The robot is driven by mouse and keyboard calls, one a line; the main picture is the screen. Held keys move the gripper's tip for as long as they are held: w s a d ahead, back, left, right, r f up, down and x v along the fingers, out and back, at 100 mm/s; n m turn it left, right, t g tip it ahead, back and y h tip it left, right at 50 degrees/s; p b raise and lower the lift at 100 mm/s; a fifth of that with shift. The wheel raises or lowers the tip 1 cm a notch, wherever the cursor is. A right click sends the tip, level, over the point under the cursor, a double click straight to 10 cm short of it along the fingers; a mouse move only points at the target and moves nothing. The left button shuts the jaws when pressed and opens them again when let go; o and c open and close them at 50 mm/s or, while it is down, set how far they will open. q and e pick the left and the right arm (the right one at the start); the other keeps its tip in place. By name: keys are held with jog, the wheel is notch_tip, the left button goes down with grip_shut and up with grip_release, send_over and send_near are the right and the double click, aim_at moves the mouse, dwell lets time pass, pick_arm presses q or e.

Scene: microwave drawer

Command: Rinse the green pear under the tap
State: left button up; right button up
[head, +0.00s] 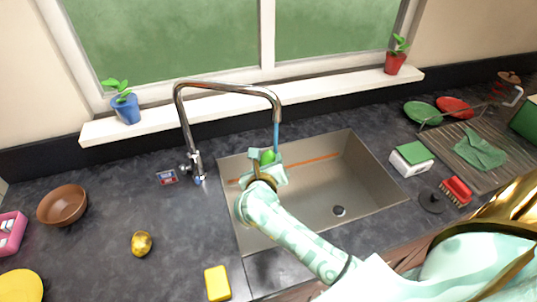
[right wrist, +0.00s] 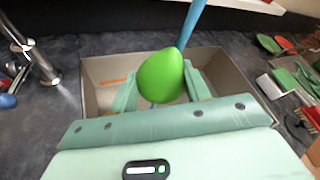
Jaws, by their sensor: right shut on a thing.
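The green pear (head: 267,156) is held in my right gripper (head: 266,165), over the left part of the sink (head: 310,180). In the right wrist view the pear (right wrist: 162,76) sits between the two pale green fingers, which are shut on it. The chrome tap (head: 188,120) arches over the sink. A blue stream of water (head: 276,137) falls from its spout toward the pear. In the right wrist view the stream (right wrist: 190,24) meets the pear's upper right side, and a bit of blue shows below it. My left gripper is not in view.
A yellow sponge (head: 217,283), a golden fruit-like object (head: 141,244) and a brown bowl (head: 62,205) lie left of the sink. A green-topped white box (head: 411,158), a red brush (head: 456,190) and a dish rack (head: 470,150) stand right. An orange strip (head: 315,160) lies in the sink.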

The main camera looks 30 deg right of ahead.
jog(key=s+a, duration=0.3)
jog(key=a, duration=0.2)
jog(key=shift+s+p, duration=0.3)
jog(key=shift+p, duration=0.1)
dwell(1.0)
jog(key=s+a+r+p, duration=0.3)
jog(key=a+r+p, duration=0.1)
dwell(0.5)
dwell(0.5)
jog(key=w+n+t+y+b, duration=0.1)
jog(key=n+y+b, duration=0.1)
jog(key=b, duration=0.3)
jog(key=f+n+t+y+b, duration=0.1)
jog(key=n+y+b, duration=0.2)
jog(key=b, duration=0.3)
jog(key=w+d+n+t+y+b, duration=0.1)
jog(key=n+y+b, duration=0.1)
jog(key=b, duration=0.3)
jog(key=shift+w+f+n+y, duration=0.15)
jog(key=shift+w+n+y, duration=0.2)
jog(key=shift+y, duration=0.55)
